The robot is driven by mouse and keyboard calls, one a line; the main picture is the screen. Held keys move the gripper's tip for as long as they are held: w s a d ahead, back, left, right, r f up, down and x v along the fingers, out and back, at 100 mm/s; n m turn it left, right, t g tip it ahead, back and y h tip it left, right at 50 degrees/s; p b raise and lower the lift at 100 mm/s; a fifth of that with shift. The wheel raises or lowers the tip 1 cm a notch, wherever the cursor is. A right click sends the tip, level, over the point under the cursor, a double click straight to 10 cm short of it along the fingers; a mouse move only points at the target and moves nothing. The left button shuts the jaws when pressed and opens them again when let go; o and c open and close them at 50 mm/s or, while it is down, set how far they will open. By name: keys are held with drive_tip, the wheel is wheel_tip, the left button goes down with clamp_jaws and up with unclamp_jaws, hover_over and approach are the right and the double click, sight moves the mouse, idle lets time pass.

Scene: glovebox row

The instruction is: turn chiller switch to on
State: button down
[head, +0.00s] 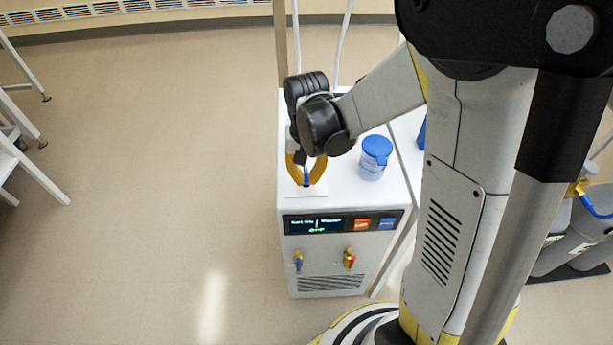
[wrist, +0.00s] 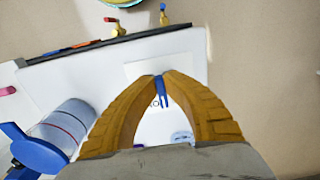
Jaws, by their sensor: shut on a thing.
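The chiller (head: 345,245) is a white box with a dark display strip on its front. A small blue switch lever (wrist: 161,90) stands on a white plate (head: 311,192) on the chiller's top, near its front left corner. My gripper (head: 305,181) comes down over it with two ochre fingers. In the wrist view my gripper (wrist: 162,76) has its fingertips shut on the blue lever from both sides. A partly hidden marking shows on the plate beside the lever. The lever's base is partly hidden by the fingers.
A blue-lidded jar (head: 375,157) stands on the chiller right of my gripper. Two valves (head: 298,260) stick out of the chiller's front. Grey containers (head: 570,235) stand at right.

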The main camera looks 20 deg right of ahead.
sight(307, 180)
drive_tip(key=c, duration=1.5)
unclamp_jaws()
drive_tip(key=shift+r, duration=0.1)
wheel_tip(307, 180, up, 12)
drive_tip(key=shift+s, duration=0.1)
drive_tip(key=s+r+n+t, duration=0.3)
drive_tip(key=s+t, duration=0.4)
drive_tip(key=s, duration=0.4)
drive_tip(key=shift+d+n, duration=0.15)
drive_tip(key=shift+n, duration=0.15)
